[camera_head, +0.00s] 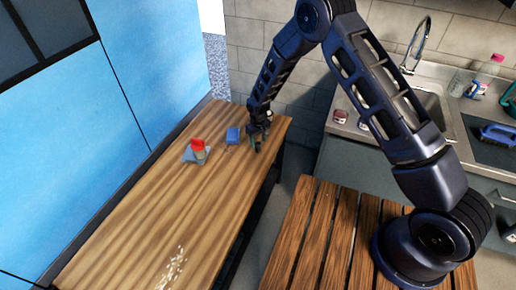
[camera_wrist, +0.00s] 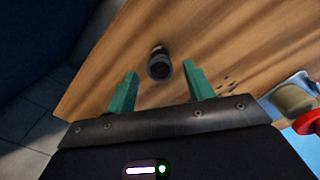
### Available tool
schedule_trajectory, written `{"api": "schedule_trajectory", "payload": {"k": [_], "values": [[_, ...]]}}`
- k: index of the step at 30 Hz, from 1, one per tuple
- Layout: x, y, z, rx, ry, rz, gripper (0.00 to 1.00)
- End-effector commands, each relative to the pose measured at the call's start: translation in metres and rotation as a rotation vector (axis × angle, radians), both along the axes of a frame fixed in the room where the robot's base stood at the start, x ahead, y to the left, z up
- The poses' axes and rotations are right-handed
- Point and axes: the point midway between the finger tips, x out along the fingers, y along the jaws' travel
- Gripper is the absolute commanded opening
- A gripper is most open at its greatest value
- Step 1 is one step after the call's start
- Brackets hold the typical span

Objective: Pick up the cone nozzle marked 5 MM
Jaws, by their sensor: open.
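A small dark, round-topped piece (camera_wrist: 159,64) stands on the wooden table in the wrist view, and it may be the cone nozzle. No 5 MM mark can be read on it. My gripper (camera_wrist: 161,74) is open, its two green fingers apart. The dark piece shows in the gap between the fingertips, slightly beyond them, and neither finger appears to touch it. In the head view my gripper (camera_head: 257,143) is low over the far right end of the table. I cannot make out the dark piece there.
The wooden table (camera_head: 150,215) has a blue block (camera_head: 233,135) left of my gripper. Pale bits (camera_head: 172,268) lie at the near end. The table's middle is clear.

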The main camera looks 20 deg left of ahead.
Motion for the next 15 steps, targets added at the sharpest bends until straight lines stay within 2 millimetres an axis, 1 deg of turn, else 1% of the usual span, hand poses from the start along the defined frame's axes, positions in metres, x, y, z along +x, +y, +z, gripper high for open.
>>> {"api": "schedule_trajectory", "payload": {"k": [1, 6, 9, 15], "values": [[0.0, 0.0, -0.008, -0.002, 0.001, 0.0, 0.52], [0.0, 0.001, -0.03, -0.003, 0.002, 0.0, 0.52], [0.001, 0.001, -0.036, -0.001, 0.001, 0.0, 0.52], [0.001, 0.001, -0.036, 0.0, 0.0, 0.0, 0.52]]}}
